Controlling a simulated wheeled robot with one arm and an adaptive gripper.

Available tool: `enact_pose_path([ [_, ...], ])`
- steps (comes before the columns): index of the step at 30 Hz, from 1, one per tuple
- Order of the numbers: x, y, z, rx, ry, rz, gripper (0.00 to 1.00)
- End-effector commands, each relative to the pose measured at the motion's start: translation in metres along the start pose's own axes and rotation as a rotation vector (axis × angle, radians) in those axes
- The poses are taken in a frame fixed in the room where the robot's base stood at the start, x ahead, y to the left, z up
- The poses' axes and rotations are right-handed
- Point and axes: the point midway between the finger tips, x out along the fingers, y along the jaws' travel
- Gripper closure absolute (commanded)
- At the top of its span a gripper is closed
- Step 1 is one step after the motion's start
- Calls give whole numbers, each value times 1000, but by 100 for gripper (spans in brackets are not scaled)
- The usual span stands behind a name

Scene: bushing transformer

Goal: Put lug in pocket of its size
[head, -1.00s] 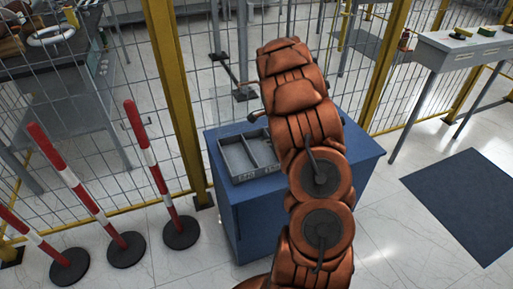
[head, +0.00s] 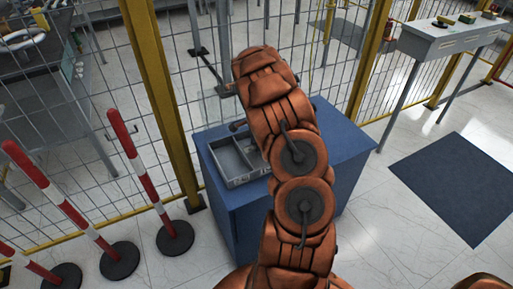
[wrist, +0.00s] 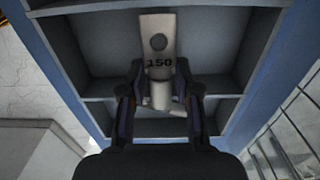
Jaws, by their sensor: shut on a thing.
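A metal lug (wrist: 158,38) marked 150 sits between the fingers of my gripper (wrist: 160,98) in the wrist view. Its flat end with a round hole points to the top of the picture, and its barrel is between the fingers. The gripper is shut on it. Behind the lug is a grey tray (wrist: 238,60) divided into pockets; the lug overlaps a large pocket and a divider. I cannot tell how high it is above the tray. In the head view the tray (head: 229,181) lies on a blue cabinet (head: 345,150); my arm hides its right side, the gripper and the lug.
Red-white posts (head: 136,165) on black bases stand left of the cabinet. A wire fence with a yellow post (head: 160,100) runs behind it. A grey table (head: 440,42) stands at the upper right, with a dark mat (head: 458,188) on the floor.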

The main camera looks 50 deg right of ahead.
Motion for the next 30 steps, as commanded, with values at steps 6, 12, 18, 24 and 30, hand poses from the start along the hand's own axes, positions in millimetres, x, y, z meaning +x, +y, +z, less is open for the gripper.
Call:
enact_pose_path([
  [6,30,2,2,0,-4,8,100],
  [12,33,2,2,-2,-3,6,100],
  [18,32,1,3,-2,-3,5,51],
  [24,31,1,2,-2,-3,4,44],
  [30,29,0,2,-2,-2,3,44],
])
